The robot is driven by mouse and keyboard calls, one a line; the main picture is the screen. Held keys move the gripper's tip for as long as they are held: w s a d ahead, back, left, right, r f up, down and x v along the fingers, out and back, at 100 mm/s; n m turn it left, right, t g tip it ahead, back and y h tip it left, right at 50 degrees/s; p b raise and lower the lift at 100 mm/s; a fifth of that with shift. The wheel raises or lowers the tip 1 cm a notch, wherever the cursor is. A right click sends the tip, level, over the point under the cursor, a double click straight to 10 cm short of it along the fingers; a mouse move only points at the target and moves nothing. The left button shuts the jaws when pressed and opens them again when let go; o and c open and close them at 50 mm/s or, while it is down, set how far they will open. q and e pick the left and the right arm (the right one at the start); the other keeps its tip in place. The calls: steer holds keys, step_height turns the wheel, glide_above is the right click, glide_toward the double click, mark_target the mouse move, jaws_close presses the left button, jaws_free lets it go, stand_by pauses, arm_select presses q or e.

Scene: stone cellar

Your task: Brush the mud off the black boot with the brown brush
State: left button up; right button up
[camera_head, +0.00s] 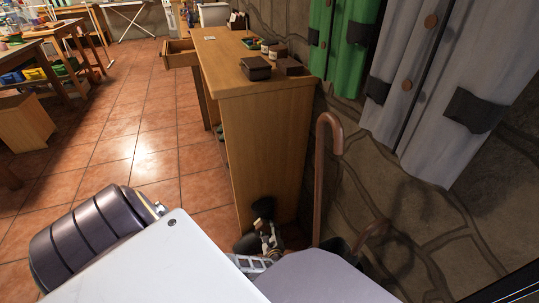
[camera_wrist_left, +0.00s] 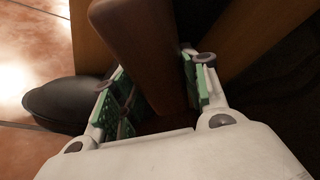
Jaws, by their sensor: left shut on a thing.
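My left gripper (camera_head: 268,246) is low at the near end of the wooden counter, partly hidden behind my own arm. In the left wrist view its green-padded fingers (camera_wrist_left: 160,95) are shut on a brown wooden piece (camera_wrist_left: 143,45), which looks like the brown brush. Its bristles are not visible. The black boot (camera_head: 264,208) stands by the counter's end panel, partly hidden by the gripper. A dark rounded toe, apparently the boot's (camera_wrist_left: 62,101), shows left of the fingers in the wrist view. Mud cannot be made out. My right gripper is not in view.
The wooden counter (camera_head: 258,150) stands just beyond the gripper, with dark boxes (camera_head: 256,68) on top and an open drawer (camera_head: 180,54). A brown cane (camera_head: 320,185) stands close on the right, by the stone wall. Tiled floor (camera_head: 150,150) is clear to the left.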

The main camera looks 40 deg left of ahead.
arm_select(q)
steer(key=shift+f+b, duration=0.45)
steer(key=shift+f, duration=0.2)
steer(key=shift+r, duration=0.1)
steer(key=shift+r+p, duration=1.5)
steer(key=shift+p, duration=0.05)
steer(key=shift+r, duration=0.1)
steer(key=shift+r+p, duration=1.4)
steer(key=shift+p, duration=0.05)
